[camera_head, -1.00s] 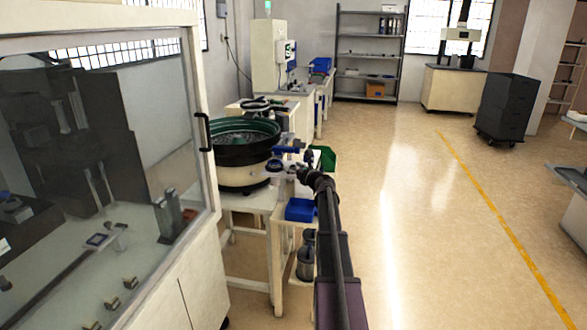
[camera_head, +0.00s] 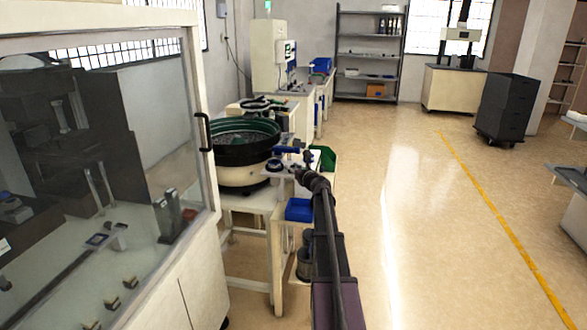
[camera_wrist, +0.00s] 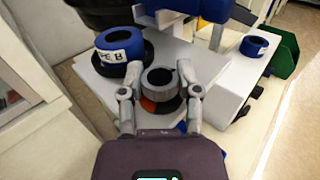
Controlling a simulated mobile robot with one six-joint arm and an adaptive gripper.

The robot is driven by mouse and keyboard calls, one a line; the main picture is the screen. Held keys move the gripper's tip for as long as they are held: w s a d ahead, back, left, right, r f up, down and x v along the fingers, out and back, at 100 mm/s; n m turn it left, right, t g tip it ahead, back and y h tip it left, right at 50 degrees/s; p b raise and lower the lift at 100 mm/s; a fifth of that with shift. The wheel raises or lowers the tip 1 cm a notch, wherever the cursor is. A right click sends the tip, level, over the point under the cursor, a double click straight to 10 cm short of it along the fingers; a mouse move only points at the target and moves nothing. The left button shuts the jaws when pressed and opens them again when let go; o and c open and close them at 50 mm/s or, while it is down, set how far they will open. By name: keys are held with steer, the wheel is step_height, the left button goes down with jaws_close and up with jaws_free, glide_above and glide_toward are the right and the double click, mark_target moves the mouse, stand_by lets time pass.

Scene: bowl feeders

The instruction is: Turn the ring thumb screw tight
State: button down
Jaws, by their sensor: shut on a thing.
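The ring thumb screw is a grey ring (camera_wrist: 158,82) with a dark centre, in the middle of the wrist view. It sits on a grey plate (camera_wrist: 185,56) with a black round part and a bit of orange-red below it. My gripper (camera_wrist: 160,76) has one finger on each side of the ring and is shut on it. The ring's underside and thread are hidden. In the head view my gripper (camera_head: 299,173) is at the small bench beside the bowl feeder, and the ring is too small to make out there.
A blue ring with a white label (camera_wrist: 115,48) stands on a black base close to the left finger. A smaller blue ring (camera_wrist: 255,46) and a green bin (camera_wrist: 286,50) are to the right. The bowl feeder (camera_head: 240,165) stands left of the arm.

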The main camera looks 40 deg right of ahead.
steer(key=m+g+h, duration=0.2)
steer(key=m+h, duration=0.1)
steer(key=h, duration=0.2)
steer(key=m+g+h, duration=0.2)
steer(key=m+h, duration=0.1)
steer(key=h, duration=0.1)
steer(key=shift+w+m+h, duration=0.2)
steer(key=shift+m+h, duration=0.2)
steer(key=m+g+h, duration=0.2)
steer(key=g, duration=0.1)
steer(key=shift+m+h, duration=0.3)
steer(key=shift+h, duration=0.1)
steer(key=shift+m+g+h, duration=1)
steer(key=shift+m+g, duration=0.2)
steer(key=shift+g, duration=0.5)
steer(key=shift+c, duration=1.5)
jaws_free()
steer(key=shift+s, duration=0.1)
steer(key=shift+s+a, duration=0.1)
